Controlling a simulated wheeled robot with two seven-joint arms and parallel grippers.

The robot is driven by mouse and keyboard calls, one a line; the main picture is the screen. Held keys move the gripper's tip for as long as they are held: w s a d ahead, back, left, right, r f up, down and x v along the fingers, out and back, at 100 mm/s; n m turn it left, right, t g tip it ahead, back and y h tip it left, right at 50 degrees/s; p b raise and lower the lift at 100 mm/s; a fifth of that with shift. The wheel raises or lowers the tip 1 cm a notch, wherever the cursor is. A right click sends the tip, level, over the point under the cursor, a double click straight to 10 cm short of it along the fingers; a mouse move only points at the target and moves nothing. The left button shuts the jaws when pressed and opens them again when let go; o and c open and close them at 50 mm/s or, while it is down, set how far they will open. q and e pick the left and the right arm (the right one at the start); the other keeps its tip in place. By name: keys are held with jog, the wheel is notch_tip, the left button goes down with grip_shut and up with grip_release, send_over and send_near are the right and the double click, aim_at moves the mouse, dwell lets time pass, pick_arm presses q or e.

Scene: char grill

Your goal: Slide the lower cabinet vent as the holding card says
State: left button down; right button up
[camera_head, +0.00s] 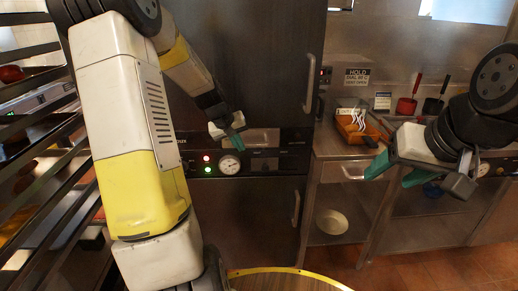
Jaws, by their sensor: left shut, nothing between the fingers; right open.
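The lower cabinet (245,218) has a dark door with an upright handle (295,208). The control panel (290,160) above that door carries a round dial gauge (230,165), and red and green lights. The vent slide cannot be made out clearly; my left arm hides part of the panel. My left gripper (236,133) is shut and empty in front of the panel, above the gauge. My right gripper (394,174) is open and empty before the right counter.
The upper cabinet door has a long handle (311,84). A slatted rack (40,150) fills the left side. A white bowl (331,222) sits on the low shelf.

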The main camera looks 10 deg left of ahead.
aim_at(272, 161)
pick_arm(q)
jog(key=x, duration=0.3)
jog(key=d+x, duration=0.1)
jog(key=x, duration=0.6)
jog(key=shift+w+d+f, duration=0.15)
jog(key=shift+w+d, duration=0.05)
jog(key=shift+d, duration=0.3)
jog(key=shift+w+d+f, duration=0.35)
jog(key=shift+d, duration=0.25)
jog(key=d, duration=0.2)
jog(key=w+d, duration=0.1)
jog(key=d, duration=0.2)
jog(key=shift+w+d, duration=0.25)
jog(key=shift+a, duration=0.1)
